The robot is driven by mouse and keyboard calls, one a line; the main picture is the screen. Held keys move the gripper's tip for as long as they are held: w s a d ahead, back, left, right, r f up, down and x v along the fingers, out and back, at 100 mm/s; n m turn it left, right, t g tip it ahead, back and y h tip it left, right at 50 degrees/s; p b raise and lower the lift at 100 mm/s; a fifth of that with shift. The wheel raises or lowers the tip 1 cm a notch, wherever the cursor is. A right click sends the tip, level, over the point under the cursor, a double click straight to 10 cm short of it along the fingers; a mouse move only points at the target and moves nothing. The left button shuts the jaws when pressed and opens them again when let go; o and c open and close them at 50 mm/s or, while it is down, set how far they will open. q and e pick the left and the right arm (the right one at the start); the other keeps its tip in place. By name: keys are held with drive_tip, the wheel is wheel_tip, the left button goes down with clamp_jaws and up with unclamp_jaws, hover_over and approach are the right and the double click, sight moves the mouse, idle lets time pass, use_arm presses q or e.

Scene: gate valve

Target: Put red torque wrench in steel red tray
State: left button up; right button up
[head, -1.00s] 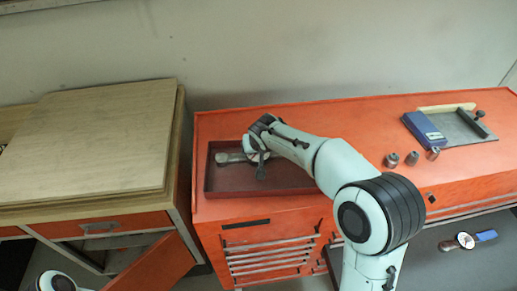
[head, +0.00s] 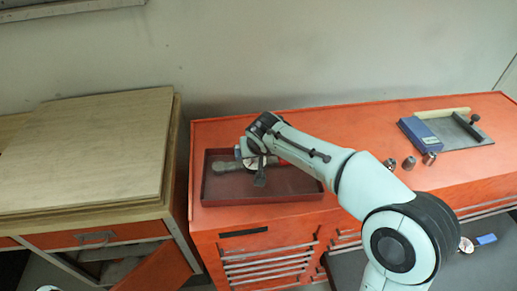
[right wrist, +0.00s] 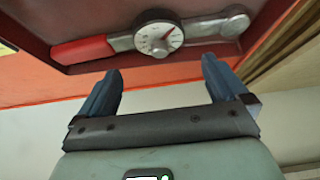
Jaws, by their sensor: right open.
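The torque wrench, with a red handle, a round dial and a silver head (head: 228,166), lies inside the red steel tray (head: 215,194) in the head view. In the right wrist view the wrench's dial (right wrist: 158,36) and red handle (right wrist: 85,50) show just inside the tray's rim (right wrist: 130,65). My right gripper (head: 255,160) is over the tray at the wrench, partly covering it in the head view. In the right wrist view the gripper (right wrist: 160,65) is open, its blue fingers apart and nothing between them. My left gripper is out of view.
The tray stands on an orange cabinet (head: 350,118). Several metal sockets (head: 409,163) and a blue box (head: 419,132) stand to the right. A wooden-topped bench (head: 85,150) is at left. A gauge (head: 466,244) and a blue item (head: 486,239) lie lower right.

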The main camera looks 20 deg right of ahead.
drive_tip(key=d+v, duration=0.1)
drive_tip(key=v, duration=0.5)
drive_tip(key=shift+a, duration=0.45)
